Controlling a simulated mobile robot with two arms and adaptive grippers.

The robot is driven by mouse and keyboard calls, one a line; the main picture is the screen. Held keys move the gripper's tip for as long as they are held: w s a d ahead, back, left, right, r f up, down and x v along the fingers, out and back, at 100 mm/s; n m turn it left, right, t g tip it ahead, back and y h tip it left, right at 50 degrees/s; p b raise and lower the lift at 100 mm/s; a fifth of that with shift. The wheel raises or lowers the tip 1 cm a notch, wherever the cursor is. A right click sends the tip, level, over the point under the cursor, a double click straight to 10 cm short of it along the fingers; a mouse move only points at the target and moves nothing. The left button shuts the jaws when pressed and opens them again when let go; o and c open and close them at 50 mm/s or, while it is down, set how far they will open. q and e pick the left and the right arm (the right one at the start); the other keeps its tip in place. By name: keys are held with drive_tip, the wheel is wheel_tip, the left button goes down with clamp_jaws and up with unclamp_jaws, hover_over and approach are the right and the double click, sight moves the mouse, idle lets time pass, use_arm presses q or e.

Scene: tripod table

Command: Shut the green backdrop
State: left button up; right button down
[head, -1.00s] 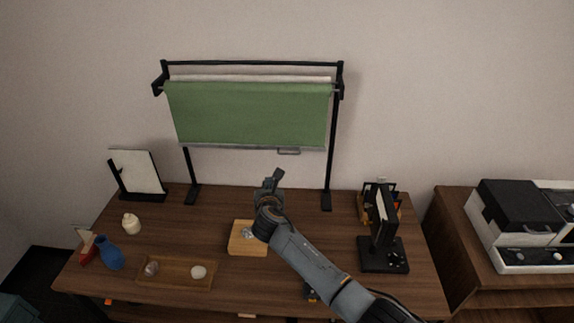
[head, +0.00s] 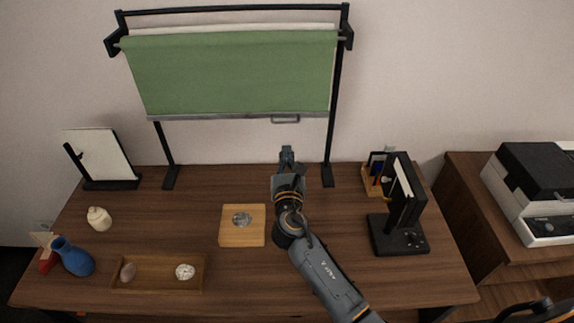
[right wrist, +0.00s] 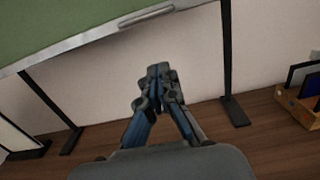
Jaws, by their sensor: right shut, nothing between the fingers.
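The green backdrop (head: 232,74) hangs partly rolled down from a black stand (head: 340,100) at the back of the table. A grey bar (head: 210,117) runs along its lower edge, with a small pull handle (head: 285,120) right of the middle. In the right wrist view the backdrop (right wrist: 50,25) and its handle (right wrist: 146,15) show at the upper left. My right gripper (head: 287,152) is shut and empty, below the handle and apart from it. It also shows in the right wrist view (right wrist: 158,72). My left gripper is out of view.
The wooden table (head: 340,220) holds a wooden block (head: 242,237), a shallow tray (head: 150,288), a blue vase (head: 73,258), a cream jar (head: 99,218), a white panel on a black stand (head: 100,157) and a black device (head: 400,210). A printer (head: 540,190) stands at the right.

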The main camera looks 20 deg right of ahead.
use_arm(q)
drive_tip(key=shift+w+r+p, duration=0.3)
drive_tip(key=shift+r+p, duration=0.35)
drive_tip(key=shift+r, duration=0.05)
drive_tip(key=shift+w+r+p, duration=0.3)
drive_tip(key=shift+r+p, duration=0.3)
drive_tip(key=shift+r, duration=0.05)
use_arm(e)
drive_tip(key=shift+w+d+r, duration=0.2)
drive_tip(key=shift+w+r, duration=0.65)
drive_tip(key=shift+r, duration=0.15)
drive_tip(key=shift+w+d+r, duration=0.2)
drive_tip(key=shift+w+r, duration=0.6)
drive_tip(key=shift+r, duration=0.15)
